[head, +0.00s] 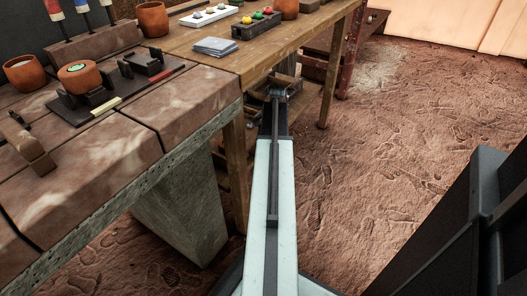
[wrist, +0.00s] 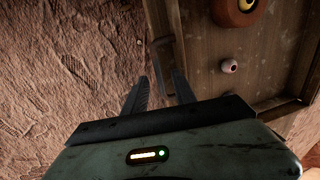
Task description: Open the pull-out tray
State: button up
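The pull-out tray is a shallow wooden tray in the right half of the wrist view (wrist: 205,65). A pot-like orange-brown thing with a yellow centre (wrist: 236,10) and a small pale ball (wrist: 229,67) lie in it. A bar-like handle (wrist: 159,58) runs along its left edge. My gripper (wrist: 161,86) is open, its two dark fingers apart and nothing visible between them; the handle is just ahead of the gap. In the head view, part of the tray (head: 287,79) shows under the table's edge, and my gripper (head: 278,90) is close to it, partly hidden.
A wooden table (head: 225,60) stands above the tray, bearing cards (head: 215,46) and a dark holder with coloured balls (head: 257,23). A brick-topped bench (head: 110,150) with clay pots stands at left. The earthen floor (head: 390,130) at right is clear.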

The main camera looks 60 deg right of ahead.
jog(key=shift+w+f+b, duration=0.15)
jog(key=shift+f+b, duration=0.15)
jog(key=shift+f, duration=0.65)
jog(key=shift+r, duration=0.1)
grip_shut()
dwell(0.5)
